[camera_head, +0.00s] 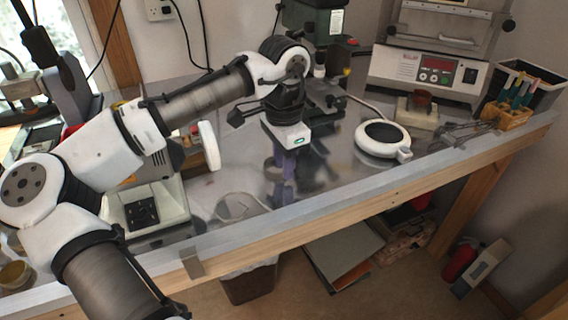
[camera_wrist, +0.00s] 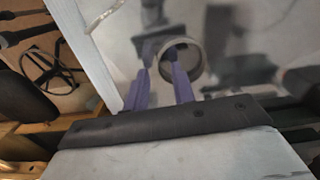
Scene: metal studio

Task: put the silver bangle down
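The silver bangle (camera_wrist: 194,73) is a plain round ring in the wrist view, just beyond my fingertips. It appears to rest on the shiny metal tabletop (camera_head: 340,189). My gripper (camera_wrist: 159,50) has two purple fingers, which are apart. The right finger overlaps the bangle's opening, and the left finger is outside the ring, so the near-left wall of the ring lies between them. I see a gap beside that wall. In the head view my gripper (camera_head: 285,170) points down over the middle of the bench, and the bangle is small and partly hidden beside the fingers.
A white round device with a dark top (camera_head: 383,138) stands to the right. A wooden tool holder (camera_head: 507,115) and a control box (camera_head: 432,72) are farther right. A drill-press-like machine (camera_head: 318,92) stands behind. The bench's front edge (camera_head: 330,212) is near my gripper.

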